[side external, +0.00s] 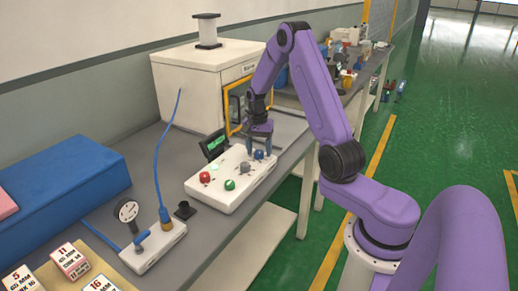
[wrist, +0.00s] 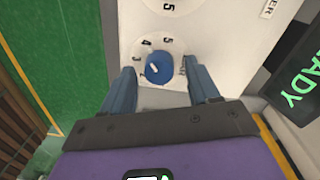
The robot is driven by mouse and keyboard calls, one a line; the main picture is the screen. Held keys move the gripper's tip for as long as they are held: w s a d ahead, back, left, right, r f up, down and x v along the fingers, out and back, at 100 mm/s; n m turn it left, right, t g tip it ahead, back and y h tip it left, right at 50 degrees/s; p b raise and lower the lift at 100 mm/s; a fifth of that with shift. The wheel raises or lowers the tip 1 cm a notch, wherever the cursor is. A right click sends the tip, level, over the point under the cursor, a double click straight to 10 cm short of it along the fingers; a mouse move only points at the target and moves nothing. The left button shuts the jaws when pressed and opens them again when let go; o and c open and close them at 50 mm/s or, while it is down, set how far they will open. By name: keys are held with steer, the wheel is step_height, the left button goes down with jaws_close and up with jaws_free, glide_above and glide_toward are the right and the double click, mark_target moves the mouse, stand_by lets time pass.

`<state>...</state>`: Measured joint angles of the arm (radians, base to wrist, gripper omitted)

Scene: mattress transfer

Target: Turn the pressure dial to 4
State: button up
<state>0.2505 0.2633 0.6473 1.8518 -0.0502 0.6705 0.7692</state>
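A white control box (side external: 229,186) on the bench carries a blue dial knob (side external: 259,155) and a grey knob (side external: 244,168). In the wrist view, the blue dial (wrist: 159,68) sits on a white disc with numbers; 3, 4 and 5 can be read. A white mark is on the knob's left side; its exact reading is unclear. My gripper (side external: 261,148) is over the box's far end. In the wrist view, my gripper (wrist: 162,82) is open, with its fingers on either side of the blue dial and gaps to it. The word naming the dial is not readable.
The box also has a red button (side external: 205,177), a green button (side external: 229,185) and a tilted display (side external: 215,145). A white oven-like cabinet (side external: 195,85) stands behind. A gauge unit (side external: 150,245) with a blue hose and a blue block (side external: 60,188) are at left.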

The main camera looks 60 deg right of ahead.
mark_target(257, 151)
steer(key=shift+r, duration=0.1)
step_height(257, 151, up, 17)
steer(key=shift+w, duration=0.35)
stand_by(0.3)
steer(key=shift+a+r, duration=0.1)
steer(key=s+a+n, duration=0.3)
steer(key=a+n, duration=0.3)
steer(key=a, duration=0.5)
steer(key=s+a+n, duration=0.3)
steer(key=a+n, duration=0.3)
steer(key=a, duration=0.5)
steer(key=s+a+f+n, duration=0.2)
steer(key=s+n, duration=0.5)
steer(key=s, duration=0.4)
steer(key=s+a+f+n, duration=0.2)
steer(key=s+n, duration=0.5)
steer(key=s, duration=0.5)
steer(key=shift+s+a+n+t+y, duration=0.3)
steer(key=shift+a+n, duration=0.1)
steer(key=shift+a, duration=0.25)
